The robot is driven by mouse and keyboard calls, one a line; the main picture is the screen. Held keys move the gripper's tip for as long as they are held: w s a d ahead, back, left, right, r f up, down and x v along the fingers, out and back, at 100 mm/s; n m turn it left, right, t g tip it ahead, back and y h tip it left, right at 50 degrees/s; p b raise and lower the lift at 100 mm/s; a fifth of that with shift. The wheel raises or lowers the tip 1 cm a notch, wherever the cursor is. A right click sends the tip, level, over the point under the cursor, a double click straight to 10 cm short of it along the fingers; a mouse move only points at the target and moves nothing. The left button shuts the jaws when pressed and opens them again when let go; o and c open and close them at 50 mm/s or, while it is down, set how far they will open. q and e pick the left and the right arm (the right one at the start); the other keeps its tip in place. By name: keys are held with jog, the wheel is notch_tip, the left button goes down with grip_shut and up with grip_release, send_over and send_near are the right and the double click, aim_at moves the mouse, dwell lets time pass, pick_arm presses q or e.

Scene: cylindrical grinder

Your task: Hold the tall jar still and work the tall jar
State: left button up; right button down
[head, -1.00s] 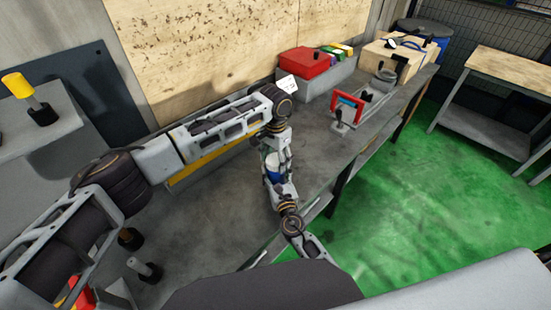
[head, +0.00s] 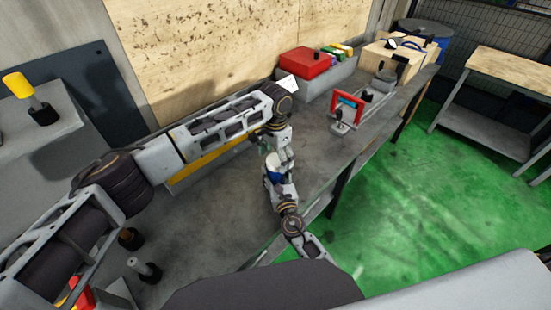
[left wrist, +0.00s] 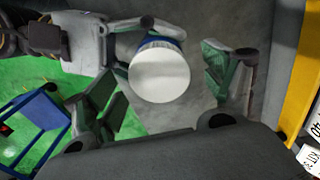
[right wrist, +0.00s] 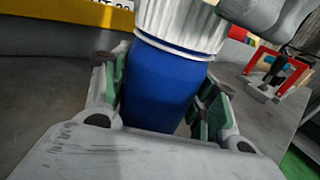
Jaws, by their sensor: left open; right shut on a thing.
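The tall jar has a blue body (right wrist: 160,88) and a ribbed white lid (right wrist: 183,22). It stands upright near the bench's front edge, small and partly covered by my arms in the head view (head: 272,168). My right gripper (right wrist: 160,100) is shut on the blue body, one green-padded finger on each side. My left gripper (left wrist: 160,92) is open above the jar. In the left wrist view the round white lid top (left wrist: 160,75) lies between its spread fingers, with visible gaps on both sides. The left gripper's fingertips are hard to make out in the head view (head: 277,150).
Red box (head: 304,64) and cardboard box (head: 395,58) sit at the back. A yellow bar (left wrist: 298,75) runs behind the jar. Green floor lies beyond the bench's front edge.

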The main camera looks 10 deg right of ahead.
pick_arm(q)
jog(key=shift+r, duration=1.9)
jog(key=shift+c, duration=0.4)
jog(key=shift+d+r+n, duration=0.15)
jog(key=shift+r+n, duration=0.6)
jog(key=shift+n, duration=0.25)
jog(key=shift+r+n, duration=1)
jog(key=shift+n, duration=0.5)
jog(key=shift+f, duration=0.2)
jog(key=shift+f, duration=3.85)
jog(key=shift+c, duration=0.3)
